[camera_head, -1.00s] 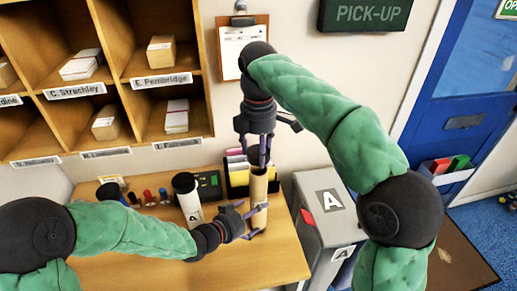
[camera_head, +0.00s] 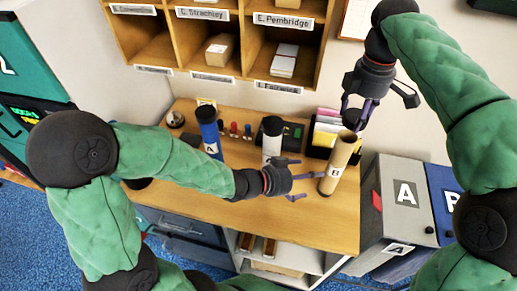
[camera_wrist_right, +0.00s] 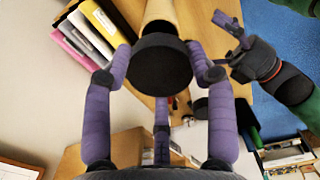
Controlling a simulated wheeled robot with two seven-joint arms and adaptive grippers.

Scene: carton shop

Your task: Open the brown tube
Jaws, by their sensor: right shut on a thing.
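The brown tube (camera_head: 340,165), marked B, stands on the wooden table near its right end. Its top end looks dark and open in the head view. My right gripper (camera_head: 356,117) is just above the tube's top, shut on a round black cap (camera_wrist_right: 160,66), which sits between its purple fingers in the wrist view.
A white tube (camera_head: 272,147) with a black cap and a blue tube (camera_head: 210,140) marked A stand to the left. A file holder (camera_head: 325,130) is behind the brown tube. Grey bin A (camera_head: 405,200) and blue bin (camera_head: 443,195) stand right of the table.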

